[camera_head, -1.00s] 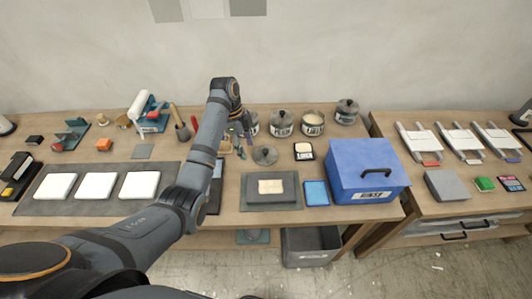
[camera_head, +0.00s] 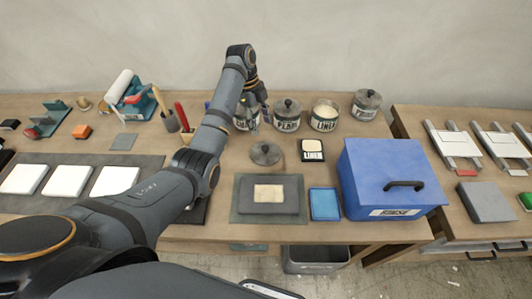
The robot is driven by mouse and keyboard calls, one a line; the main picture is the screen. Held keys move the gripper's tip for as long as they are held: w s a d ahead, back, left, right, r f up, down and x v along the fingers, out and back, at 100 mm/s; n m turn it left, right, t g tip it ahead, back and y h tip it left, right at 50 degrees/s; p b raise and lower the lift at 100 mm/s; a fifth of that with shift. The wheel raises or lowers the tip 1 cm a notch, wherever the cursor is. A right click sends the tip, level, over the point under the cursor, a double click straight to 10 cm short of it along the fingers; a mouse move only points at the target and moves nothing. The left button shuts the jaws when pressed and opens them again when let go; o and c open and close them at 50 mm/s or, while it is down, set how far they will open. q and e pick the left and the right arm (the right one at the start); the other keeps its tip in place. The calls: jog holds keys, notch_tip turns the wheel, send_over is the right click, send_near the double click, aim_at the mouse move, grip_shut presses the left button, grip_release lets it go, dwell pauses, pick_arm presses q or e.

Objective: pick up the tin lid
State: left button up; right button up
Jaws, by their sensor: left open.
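A round grey tin lid (camera_head: 265,153) with a dark knob lies flat on the wooden table, in front of a row of labelled tins. An open tin with pale contents (camera_head: 325,117), labelled LINEN, stands behind it to the right. My left gripper (camera_head: 254,122) points down behind the lid and slightly left of it, in front of the leftmost tin (camera_head: 240,118), which it partly hides. It is open and holds nothing, apart from the lid. My right gripper is not in view.
Lidded tins (camera_head: 287,114) (camera_head: 366,104) flank the open one. A LINEN card (camera_head: 312,150) lies right of the lid. Tool pots (camera_head: 170,122) stand left.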

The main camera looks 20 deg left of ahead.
aim_at(265, 147)
pick_arm(q)
jog(key=x, duration=0.4)
jog(key=shift+s, duration=0.3)
jog(key=shift+w+f, duration=0.1)
jog(key=shift+f, duration=0.1)
jog(key=x, duration=0.1)
jog(key=p+x, duration=0.1)
jog(key=x, duration=0.1)
jog(key=p+x, duration=0.1)
jog(key=shift+s+a+f, duration=0.2)
jog(key=shift+a, duration=0.1)
jog(key=shift+d+f, duration=0.15)
jog(key=shift+f, duration=0.3)
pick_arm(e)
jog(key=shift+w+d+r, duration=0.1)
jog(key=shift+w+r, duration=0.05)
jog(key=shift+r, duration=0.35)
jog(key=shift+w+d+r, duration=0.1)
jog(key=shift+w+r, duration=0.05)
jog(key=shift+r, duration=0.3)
pick_arm(q)
grip_shut()
jog(key=shift+r, duration=0.1)
